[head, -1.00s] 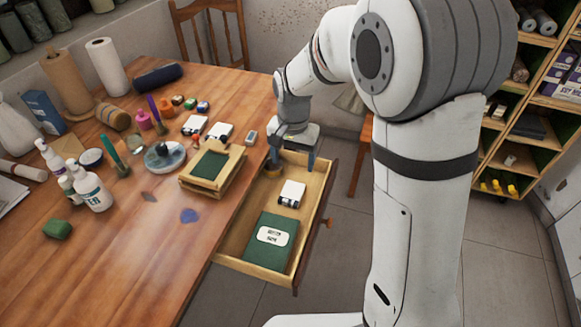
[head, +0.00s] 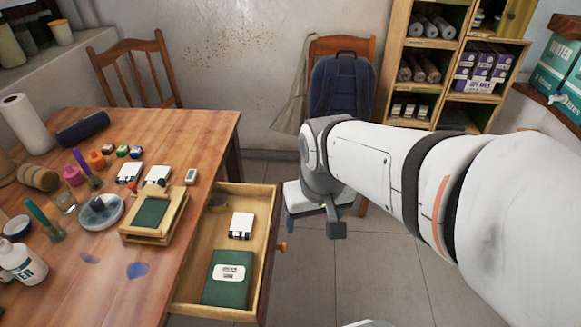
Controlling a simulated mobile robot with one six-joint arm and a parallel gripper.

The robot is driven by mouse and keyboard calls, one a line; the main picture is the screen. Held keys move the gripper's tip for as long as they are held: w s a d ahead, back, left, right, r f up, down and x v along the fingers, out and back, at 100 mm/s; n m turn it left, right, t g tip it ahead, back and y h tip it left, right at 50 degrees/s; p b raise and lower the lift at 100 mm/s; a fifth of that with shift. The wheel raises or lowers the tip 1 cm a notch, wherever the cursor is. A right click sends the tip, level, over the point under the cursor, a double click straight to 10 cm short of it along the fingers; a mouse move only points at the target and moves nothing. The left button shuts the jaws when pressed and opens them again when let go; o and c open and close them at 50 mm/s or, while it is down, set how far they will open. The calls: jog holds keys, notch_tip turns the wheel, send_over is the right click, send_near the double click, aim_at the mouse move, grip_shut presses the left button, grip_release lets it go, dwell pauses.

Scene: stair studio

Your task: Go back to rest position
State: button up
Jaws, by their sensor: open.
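My gripper (head: 312,222) hangs at the end of my arm in the head view, to the right of the open drawer (head: 258,275) and above the tiled floor. It is apart from the drawer and the table. Its jaws are open and I see nothing between them. My arm reaches in from the right side of the picture.
The wooden table (head: 205,125) carries bottles, a wooden frame (head: 155,222) and small jars. A chair with a blue backpack (head: 340,90) stands behind my gripper. A shelf (head: 398,60) stands at the back right. The floor (head: 310,280) right of the drawer is clear.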

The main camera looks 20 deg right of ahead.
jog(key=shift+s, duration=0.35)
